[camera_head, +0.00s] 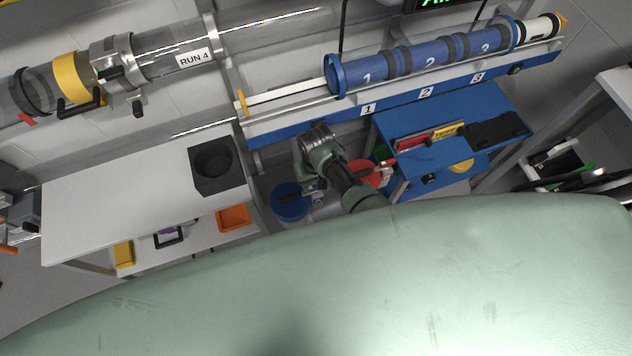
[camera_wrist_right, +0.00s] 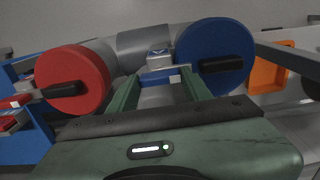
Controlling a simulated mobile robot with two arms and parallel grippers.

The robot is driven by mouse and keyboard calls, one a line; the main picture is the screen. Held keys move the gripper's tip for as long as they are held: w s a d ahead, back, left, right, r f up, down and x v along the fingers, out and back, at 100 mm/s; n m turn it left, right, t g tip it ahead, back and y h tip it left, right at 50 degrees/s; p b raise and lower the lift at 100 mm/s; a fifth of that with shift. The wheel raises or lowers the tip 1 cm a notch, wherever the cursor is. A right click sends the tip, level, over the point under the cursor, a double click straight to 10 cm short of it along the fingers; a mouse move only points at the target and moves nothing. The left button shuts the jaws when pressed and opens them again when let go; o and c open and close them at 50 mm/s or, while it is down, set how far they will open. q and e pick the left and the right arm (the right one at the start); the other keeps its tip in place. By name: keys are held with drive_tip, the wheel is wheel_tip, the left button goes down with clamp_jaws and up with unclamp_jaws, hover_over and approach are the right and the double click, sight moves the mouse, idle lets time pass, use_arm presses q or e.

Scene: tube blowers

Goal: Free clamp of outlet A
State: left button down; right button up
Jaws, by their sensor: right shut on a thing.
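In the right wrist view, a red disc (camera_wrist_right: 72,84) with a black handle is at the left and a blue disc (camera_wrist_right: 214,57) with a black handle is at the right. A grey pipe piece (camera_wrist_right: 140,45) runs between them. My right gripper (camera_wrist_right: 162,78) is shut on a small light-grey block with blue parts (camera_wrist_right: 160,62), likely the clamp; its lettering is unreadable. In the head view, the blue disc (camera_head: 290,202) and red disc (camera_head: 370,173) lie low between the benches. My right gripper (camera_head: 314,184) is between them, partly hidden by my arm. My left gripper is not in view.
A white bench (camera_head: 120,205) with a black cup (camera_head: 213,162) stands left. An orange bin (camera_head: 233,218) is below it. A blue bench (camera_head: 450,155) stands right. A clear tube with a metal clamp and blue numbered canisters (camera_head: 420,62) run along the wall above.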

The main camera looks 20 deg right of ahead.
drive_tip(key=shift+r+n, duration=0.1)
drive_tip(key=shift+n, duration=0.2)
drive_tip(key=n+p, duration=0.2)
drive_tip(key=shift+d+n, duration=0.1)
drive_tip(key=shift+n, duration=0.2)
drive_tip(key=n+p, duration=0.1)
drive_tip(key=n, duration=0.3)
drive_tip(key=shift+p, duration=0.3)
drive_tip(key=n, duration=0.5)
drive_tip(key=shift+p, duration=0.35)
drive_tip(key=n, duration=0.5)
drive_tip(key=shift+n, duration=0.3)
drive_tip(key=o, duration=1.4)
drive_tip(key=shift+c, duration=0.2)
